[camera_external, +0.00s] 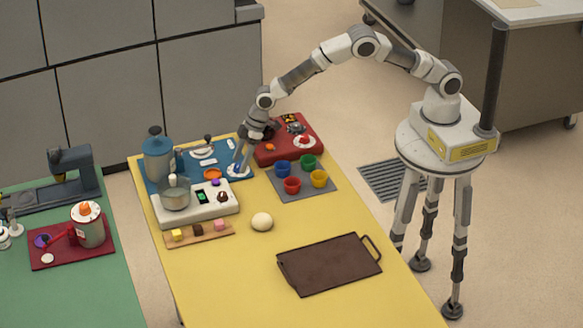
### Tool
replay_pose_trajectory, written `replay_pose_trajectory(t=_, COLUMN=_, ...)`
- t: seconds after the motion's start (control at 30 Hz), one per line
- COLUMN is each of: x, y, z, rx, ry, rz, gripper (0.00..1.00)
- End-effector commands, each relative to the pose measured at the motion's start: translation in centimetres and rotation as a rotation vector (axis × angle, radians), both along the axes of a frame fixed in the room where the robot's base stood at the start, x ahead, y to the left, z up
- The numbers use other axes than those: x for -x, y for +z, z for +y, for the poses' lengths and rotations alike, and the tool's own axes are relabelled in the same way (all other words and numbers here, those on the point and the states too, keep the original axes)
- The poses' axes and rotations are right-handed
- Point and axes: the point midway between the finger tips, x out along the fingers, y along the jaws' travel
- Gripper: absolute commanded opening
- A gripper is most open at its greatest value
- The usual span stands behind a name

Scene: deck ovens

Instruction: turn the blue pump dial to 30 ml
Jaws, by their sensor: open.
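A blue mat (183,181) lies at the back left of the yellow table. A blue pump-like canister (158,158) stands on its left part. At the mat's right end is a small white round piece with blue on it (238,171), possibly the dial; its marks are too small to read. My gripper (242,160) reaches down at this piece with its fingers apart. I cannot tell whether the fingers touch it, and they partly hide it.
A scale-like white device (222,212) with a grey bowl stands in front of the mat. A red tray (290,151), coloured cups on a grey mat (304,189) and a white ball (262,222) are nearby. A brown tray (330,266) lies at front right. The table's front left is clear.

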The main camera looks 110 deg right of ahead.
Motion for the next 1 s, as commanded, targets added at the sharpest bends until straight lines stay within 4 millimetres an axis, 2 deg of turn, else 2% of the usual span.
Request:
replay_pose_trajectory(t=0.13, x=-0.29, y=-0.75, z=0.0, rx=0.0, ry=0.0, rz=0.0, gripper=0.71)
replay_pose_trajectory(t=0.4, x=-0.34, y=-0.81, z=0.01, rx=0.0, ry=0.0, rz=-0.001, gripper=0.71)
replay_pose_trajectory(t=0.47, x=-0.34, y=-0.81, z=0.01, rx=0.0, ry=0.0, rz=0.0, gripper=0.62)
replay_pose_trajectory(t=0.8, x=-0.33, y=-0.79, z=0.01, rx=0.0, ry=0.0, rz=0.0, gripper=0.01)
replay_pose_trajectory(t=1.0, x=-0.32, y=-0.79, z=0.02, rx=0.0, ry=-0.002, rz=0.0, gripper=0.0)
